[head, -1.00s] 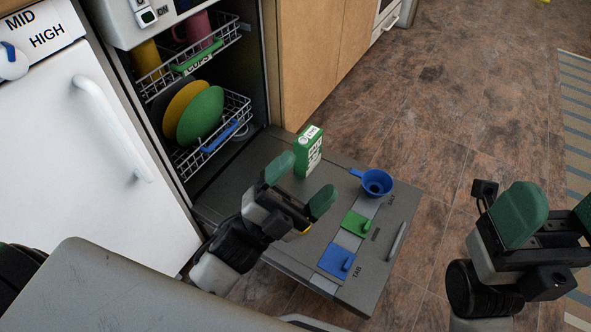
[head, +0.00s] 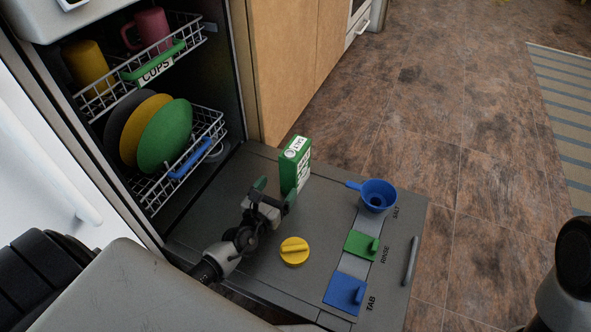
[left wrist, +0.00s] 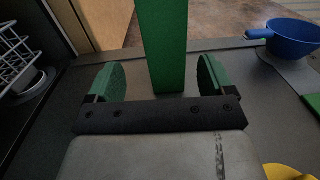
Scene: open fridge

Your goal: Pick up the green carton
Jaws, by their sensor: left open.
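The green carton (head: 297,167), with a white label reading SALT, stands upright on the open dishwasher door (head: 213,230). My left gripper (head: 275,188) is open just in front of it, at low height. In the left wrist view the carton (left wrist: 163,45) stands ahead, between the lines of the two green fingertips (left wrist: 157,80). I cannot tell for sure whether its near face is within the fingers. The carton's top is out of the left wrist view. Only a dark part of my right arm shows at the head view's right edge; its fingers are out of view.
A blue funnel (head: 378,195), a green flap (head: 360,244), a blue flap (head: 345,292) and a yellow cap (head: 294,251) are on the door, right of my left gripper. Racks with plates (head: 165,137) and cups stand at left. A wooden cabinet (head: 290,60) is behind the carton.

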